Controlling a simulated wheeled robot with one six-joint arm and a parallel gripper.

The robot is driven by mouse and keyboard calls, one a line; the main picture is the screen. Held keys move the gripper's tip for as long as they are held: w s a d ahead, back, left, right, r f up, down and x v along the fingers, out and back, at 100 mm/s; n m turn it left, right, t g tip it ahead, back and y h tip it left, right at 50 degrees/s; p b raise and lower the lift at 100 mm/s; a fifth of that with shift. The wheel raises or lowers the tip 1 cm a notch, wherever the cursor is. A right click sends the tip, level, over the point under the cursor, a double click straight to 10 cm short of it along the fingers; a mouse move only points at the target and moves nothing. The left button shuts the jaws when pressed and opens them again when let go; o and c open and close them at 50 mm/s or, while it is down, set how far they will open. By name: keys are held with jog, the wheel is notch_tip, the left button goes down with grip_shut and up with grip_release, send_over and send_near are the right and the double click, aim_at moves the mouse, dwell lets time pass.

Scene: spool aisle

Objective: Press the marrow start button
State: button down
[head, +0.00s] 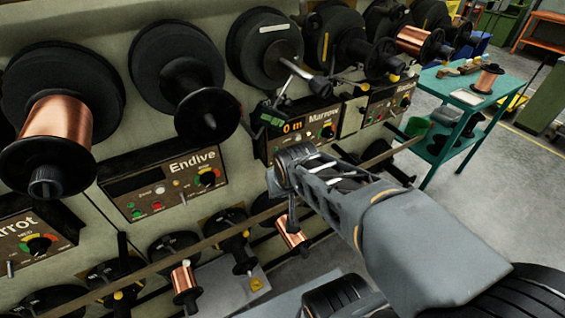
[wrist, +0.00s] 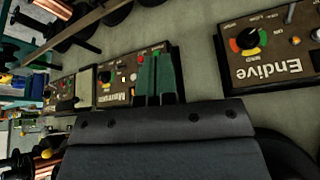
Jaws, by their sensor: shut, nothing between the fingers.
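The Marrow panel (head: 317,137) is brown, with an orange "0 m" display (head: 292,126) and a coloured knob (head: 328,131). It shows upside down in the wrist view (wrist: 116,88). My gripper (wrist: 156,54) has dark green fingers, closed together and empty. They cover the Endive-side part of the Marrow panel, beside its red button (wrist: 140,58). I cannot tell whether the tips touch the panel. In the head view my wrist is just in front of the panel's lower edge.
The Endive panel (head: 163,184) is to the left, with a green button (head: 135,213) and a red one. Large black spool flanges (head: 264,47) stick out above the panels. A long rail (head: 180,248) and lower spools cross below. A teal table (head: 471,98) stands at the right.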

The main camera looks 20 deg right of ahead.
jog(key=w+d+f+m+t+h, duration=0.1)
jog(key=w+d+f+m+t, duration=0.15)
jog(key=w+d+f, duration=0.35)
jog(key=m+t+y+b, duration=0.1)
jog(key=m+t+b, duration=0.1)
jog(key=m+t, duration=0.35)
send_near(276, 158)
jog(key=s+d, duration=0.3)
jog(key=s, duration=0.1)
jog(key=s+f+m+t+y, duration=0.1)
jog(key=m, duration=0.1)
jog(key=s+f+m+t+y, duration=0.1)
jog(key=f+m+t, duration=0.1)
jog(key=s+d+f+m+t+y, duration=0.1)
jog(key=m, duration=0.2)
jog(key=shift+f+t, duration=0.3)
jog(key=w+a+p, duration=0.1)
jog(key=w+p, duration=0.1)
jog(key=w, duration=1.1)
jog(key=shift+w+a, duration=0.25)
jog(key=shift+w, duration=0.15)
